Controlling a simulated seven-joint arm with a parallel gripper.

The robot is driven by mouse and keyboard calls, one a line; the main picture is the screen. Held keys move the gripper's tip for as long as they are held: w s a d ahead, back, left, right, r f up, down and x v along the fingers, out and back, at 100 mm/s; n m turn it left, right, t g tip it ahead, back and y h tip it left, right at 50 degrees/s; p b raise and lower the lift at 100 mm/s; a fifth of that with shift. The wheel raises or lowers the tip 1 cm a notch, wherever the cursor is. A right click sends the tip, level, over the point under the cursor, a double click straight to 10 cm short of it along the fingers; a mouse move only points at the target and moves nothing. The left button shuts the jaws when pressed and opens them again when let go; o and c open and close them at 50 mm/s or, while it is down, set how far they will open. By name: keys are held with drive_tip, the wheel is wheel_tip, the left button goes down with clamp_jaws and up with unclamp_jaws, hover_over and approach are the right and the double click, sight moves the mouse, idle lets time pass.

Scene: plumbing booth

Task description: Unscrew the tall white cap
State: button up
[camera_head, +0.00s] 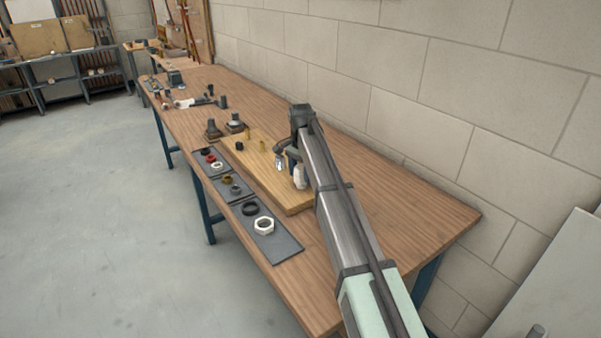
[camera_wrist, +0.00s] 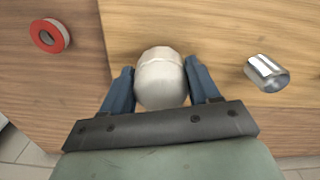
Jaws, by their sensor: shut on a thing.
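The tall white cap (camera_wrist: 160,78) shows in the wrist view, seen from above, between the two blue fingers of my gripper (camera_wrist: 161,88). The fingers are shut on its left and right sides. In the head view the white cap (camera_head: 300,177) stands at the near right part of the light wooden board (camera_head: 266,176), with my gripper (camera_head: 297,160) at it, partly hidden by my arm. What the cap sits on is hidden beneath it.
A shiny metal cylinder (camera_wrist: 266,73) lies close to the right of the cap in the wrist view; a red-rimmed tape roll (camera_wrist: 49,36) lies at the left. Dark mats (camera_head: 274,243) with rings and a white nut (camera_head: 263,226) line the bench's front. A block wall (camera_head: 400,85) stands behind.

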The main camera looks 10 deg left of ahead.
sight(301, 168)
drive_tip(key=n, duration=0.6)
drive_tip(key=shift+d+r, duration=0.1)
drive_tip(key=shift+d, duration=0.05)
drive_tip(key=o, duration=1.1)
drive_tip(key=shift+o, duration=0.4)
drive_tip(key=shift+o, duration=0.6)
drive_tip(key=shift+r, duration=0.15)
drive_tip(key=shift+r, duration=2.35)
